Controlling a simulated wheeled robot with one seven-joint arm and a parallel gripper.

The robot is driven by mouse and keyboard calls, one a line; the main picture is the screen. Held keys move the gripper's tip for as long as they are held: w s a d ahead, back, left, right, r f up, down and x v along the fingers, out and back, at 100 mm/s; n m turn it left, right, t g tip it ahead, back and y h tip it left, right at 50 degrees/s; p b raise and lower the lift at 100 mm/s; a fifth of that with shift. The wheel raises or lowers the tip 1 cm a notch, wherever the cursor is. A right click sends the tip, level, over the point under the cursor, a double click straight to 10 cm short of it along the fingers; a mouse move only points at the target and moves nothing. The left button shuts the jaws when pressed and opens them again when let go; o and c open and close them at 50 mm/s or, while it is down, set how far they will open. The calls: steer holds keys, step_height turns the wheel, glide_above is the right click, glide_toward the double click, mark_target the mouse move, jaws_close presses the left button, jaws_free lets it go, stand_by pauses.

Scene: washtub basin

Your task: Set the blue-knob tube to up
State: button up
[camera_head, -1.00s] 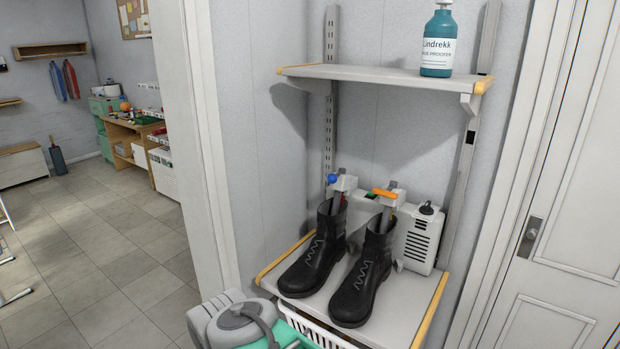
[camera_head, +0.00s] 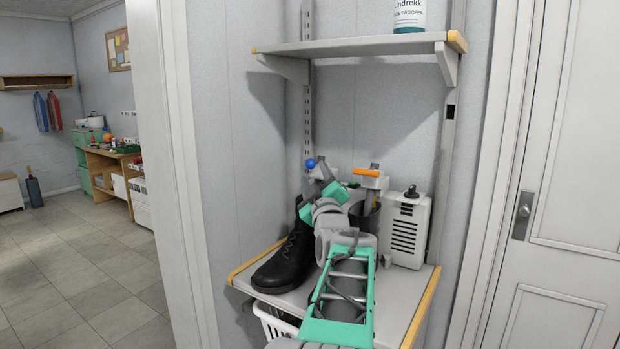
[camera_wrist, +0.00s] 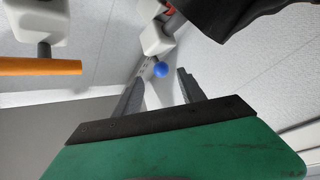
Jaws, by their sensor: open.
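The blue knob (camera_head: 310,164) sits at the top of the left tube of the dryer on the lower shelf. In the wrist view the blue knob (camera_wrist: 160,69) shows just beyond and between my fingertips. My gripper (camera_wrist: 158,88) is open and empty, its two grey fingers apart; I see no contact with the knob. In the head view my gripper (camera_head: 318,174) is right beside the knob, and my arm hides much of the left tube. The orange handle (camera_head: 367,172) of the other tube lies about level to the right. It also shows at the left of the wrist view (camera_wrist: 40,66).
A black boot (camera_head: 284,262) stands on the lower shelf (camera_head: 400,290). The white dryer body (camera_head: 408,228) is at right.

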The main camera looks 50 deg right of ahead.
mark_target(311, 166)
steer(key=p+x, duration=0.1)
steer(key=x, duration=0.6)
steer(key=shift+w+a, duration=0.1)
steer(key=shift+a, duration=0.05)
jaws_close()
steer(key=shift+r, duration=0.1)
stand_by(1.0)
